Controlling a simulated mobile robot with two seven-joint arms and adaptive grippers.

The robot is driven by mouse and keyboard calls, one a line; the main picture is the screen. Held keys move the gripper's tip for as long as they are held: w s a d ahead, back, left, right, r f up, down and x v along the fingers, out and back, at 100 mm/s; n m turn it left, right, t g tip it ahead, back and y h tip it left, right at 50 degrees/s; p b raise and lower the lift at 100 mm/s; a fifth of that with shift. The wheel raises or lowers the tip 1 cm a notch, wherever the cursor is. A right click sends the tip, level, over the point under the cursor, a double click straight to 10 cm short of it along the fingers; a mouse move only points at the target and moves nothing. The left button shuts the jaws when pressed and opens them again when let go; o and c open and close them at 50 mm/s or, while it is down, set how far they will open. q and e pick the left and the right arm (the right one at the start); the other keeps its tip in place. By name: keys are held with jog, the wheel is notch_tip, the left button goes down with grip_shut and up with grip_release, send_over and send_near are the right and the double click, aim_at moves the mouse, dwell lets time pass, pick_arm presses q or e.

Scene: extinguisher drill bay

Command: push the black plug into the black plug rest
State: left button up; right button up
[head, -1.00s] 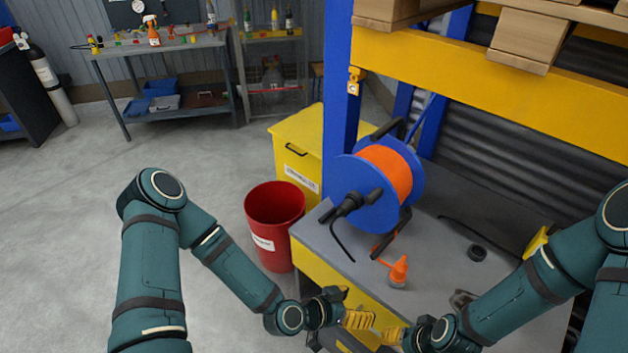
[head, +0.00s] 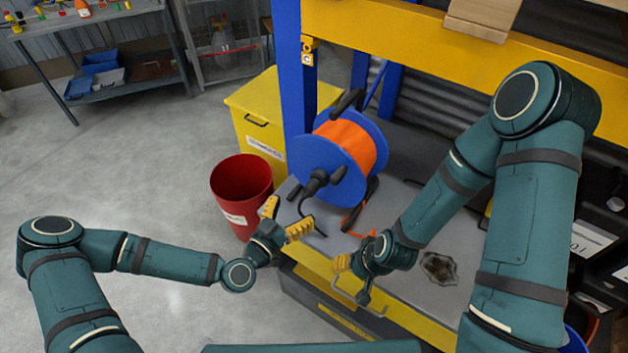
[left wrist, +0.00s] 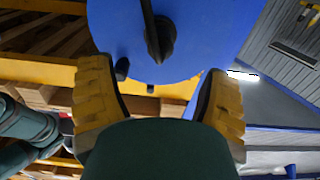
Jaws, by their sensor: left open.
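The cable reel (head: 335,158), blue discs around orange cable, stands on the grey bench top. A black plug-like piece (head: 316,181) sits at the front disc, with a black cable curving down from it. I cannot tell plug and plug rest apart here. My left gripper (head: 285,217) is open and empty, just below and in front of the reel. In the left wrist view its yellow fingers stand apart below the blue disc (left wrist: 205,35); a long black piece (left wrist: 158,38) and a small black stub (left wrist: 122,68) show there. My right gripper (head: 350,258) is at the bench's front; its opening is unclear.
A red bin (head: 241,188) and a yellow chest (head: 262,120) stand left of the reel. A blue post (head: 288,85) rises behind it. A dark stained patch (head: 438,267) lies on the bench. My right arm covers the bench's right part. Floor at left is clear.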

aim_at(307, 194)
pick_arm(q)
jog(key=shift+w, duration=0.1)
jog(key=shift+x, duration=4.4)
jog(key=shift+f+b, duration=0.1)
jog(key=shift+b, duration=0.2)
grip_shut()
jog(key=shift+a, duration=0.1)
jog(key=shift+v, duration=2.95)
